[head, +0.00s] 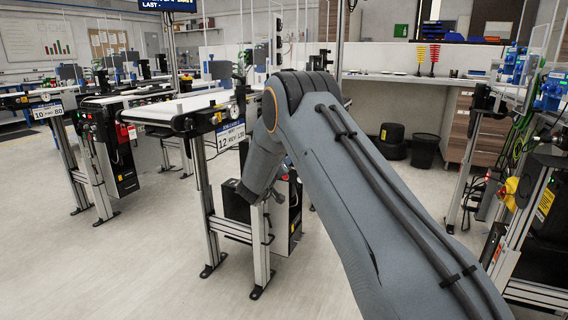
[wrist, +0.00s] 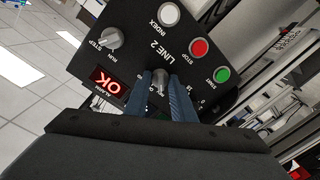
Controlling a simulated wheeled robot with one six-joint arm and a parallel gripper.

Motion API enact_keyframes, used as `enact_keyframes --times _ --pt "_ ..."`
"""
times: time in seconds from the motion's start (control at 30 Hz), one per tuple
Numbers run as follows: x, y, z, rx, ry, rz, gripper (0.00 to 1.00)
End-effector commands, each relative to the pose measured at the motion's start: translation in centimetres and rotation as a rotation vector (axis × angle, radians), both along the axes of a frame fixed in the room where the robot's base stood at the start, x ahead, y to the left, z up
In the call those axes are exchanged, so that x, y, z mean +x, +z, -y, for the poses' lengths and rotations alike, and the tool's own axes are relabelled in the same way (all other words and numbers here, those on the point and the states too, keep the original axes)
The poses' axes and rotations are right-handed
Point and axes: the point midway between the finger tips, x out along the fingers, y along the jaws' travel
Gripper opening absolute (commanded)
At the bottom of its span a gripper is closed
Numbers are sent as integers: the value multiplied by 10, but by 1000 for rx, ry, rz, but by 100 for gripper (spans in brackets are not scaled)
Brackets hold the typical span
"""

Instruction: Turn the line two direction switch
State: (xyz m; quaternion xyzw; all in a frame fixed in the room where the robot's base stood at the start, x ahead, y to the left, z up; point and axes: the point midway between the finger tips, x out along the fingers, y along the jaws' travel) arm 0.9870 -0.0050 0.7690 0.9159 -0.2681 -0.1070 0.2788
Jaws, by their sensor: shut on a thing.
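The dark line two control panel (wrist: 130,55) fills the upper middle of the wrist view, with "LINE 2" printed upside down on it. The direction switch (wrist: 160,83) is a small grey knob near the panel's edge; its label is partly hidden, with "RE" showing beside it. My gripper (wrist: 160,78) has one blue finger on each side of this knob and is shut on it. In the head view my arm hides the panel face, and the fingers do not show clearly.
Close to the fingers are the run/step knob (wrist: 111,39), white index button (wrist: 168,13), red stop button (wrist: 199,47), green start button (wrist: 221,75) and red "OK" alarm display (wrist: 108,81). A belt conveyor (head: 185,108) stands beyond my arm. Open floor lies left (head: 100,265).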

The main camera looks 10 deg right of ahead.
Motion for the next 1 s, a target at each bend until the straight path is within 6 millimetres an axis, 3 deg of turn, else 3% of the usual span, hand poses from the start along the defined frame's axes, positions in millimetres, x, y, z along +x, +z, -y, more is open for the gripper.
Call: enact_keyframes --times 0.17,0.2,0.3,0.67,1.0 --pt "1 2 -4 -1 8 2 0" --pt "1 2 -4 -1 8 3 28" --pt "1 1 -3 -1 6 2 41" --pt "-4 1 -1 1 0 1 41" --pt "-46 4 -29 1 0 1 41"
